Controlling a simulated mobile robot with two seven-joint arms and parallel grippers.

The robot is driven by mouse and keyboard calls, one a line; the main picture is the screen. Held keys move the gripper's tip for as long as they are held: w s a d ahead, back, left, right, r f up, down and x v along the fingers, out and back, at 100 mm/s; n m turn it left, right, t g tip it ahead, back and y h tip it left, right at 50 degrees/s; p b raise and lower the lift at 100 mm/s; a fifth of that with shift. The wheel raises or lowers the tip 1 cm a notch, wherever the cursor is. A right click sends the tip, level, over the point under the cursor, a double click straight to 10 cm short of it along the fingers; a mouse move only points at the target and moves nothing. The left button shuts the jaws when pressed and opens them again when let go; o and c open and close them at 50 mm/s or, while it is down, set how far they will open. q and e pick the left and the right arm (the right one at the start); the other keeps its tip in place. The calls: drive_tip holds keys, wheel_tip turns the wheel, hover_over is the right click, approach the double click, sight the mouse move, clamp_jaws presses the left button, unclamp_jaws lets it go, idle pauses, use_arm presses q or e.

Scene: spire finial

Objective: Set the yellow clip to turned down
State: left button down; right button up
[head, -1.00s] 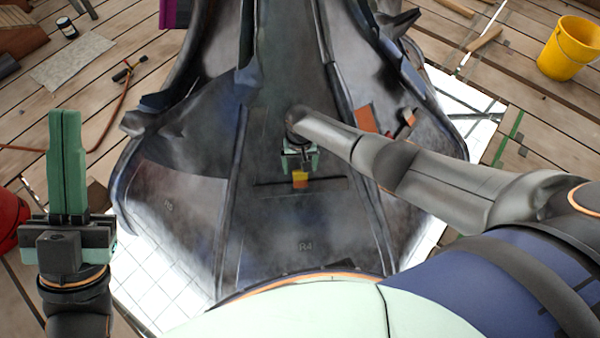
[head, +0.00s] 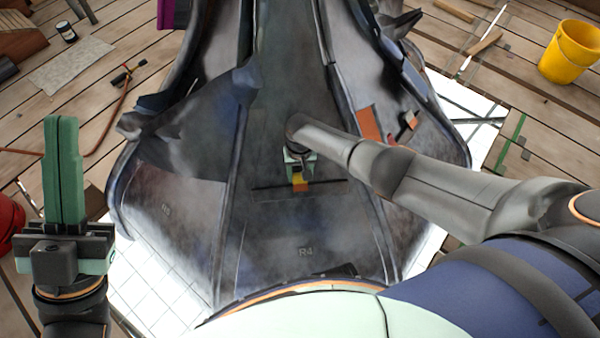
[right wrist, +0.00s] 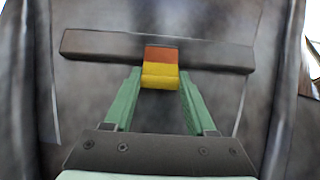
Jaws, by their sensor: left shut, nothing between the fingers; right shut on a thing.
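The yellow clip (head: 297,179) is on the sloped dark panel marked R4, at a dark horizontal bar with an orange patch (head: 301,188). In the right wrist view the clip (right wrist: 160,76) is a small yellow block on the gripper side of the orange patch (right wrist: 161,55), over the bar (right wrist: 100,48). My right gripper (right wrist: 160,82) is shut on the clip, one green finger on each side. In the head view my right gripper (head: 299,172) partly covers the clip. I cannot tell the clip's exact tilt. My left gripper (head: 62,125) is shut and empty, pointing up, far from the clip.
The large dark spire (head: 285,100) with raised ribs fills the middle. A second orange patch (head: 369,124) is on the panel to the right. A yellow bucket (head: 570,52) and tools lie on the plank floor behind. A red container (head: 8,222) is at the left edge.

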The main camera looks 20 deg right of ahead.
clamp_jaws()
drive_tip(key=shift+w+f+b, duration=0.15)
drive_tip(key=shift+f+b, duration=0.05)
drive_tip(key=shift+b, duration=0.25)
drive_tip(key=g+b, duration=0.1)
drive_tip(key=b, duration=0.3)
drive_tip(key=w+f+g+b, duration=0.1)
drive_tip(key=b, duration=0.3)
drive_tip(key=shift+d+g+y, duration=0.25)
drive_tip(key=shift+g+y, duration=0.05)
drive_tip(key=shift+r, duration=0.2)
use_arm(q)
wheel_tip(320, 180, down, 10)
drive_tip(key=d, duration=0.1)
drive_tip(key=shift+w+d+f+g, duration=0.15)
drive_tip(key=shift+w+f+g, duration=0.05)
drive_tip(key=shift+g, duration=0.2)
drive_tip(key=shift+r, duration=0.1)
drive_tip(key=shift+r, duration=0.1)
use_arm(e)
drive_tip(key=o, duration=0.6)
unclamp_jaws()
drive_tip(key=shift+r, duration=0.1)
drive_tip(key=shift+o, duration=0.2)
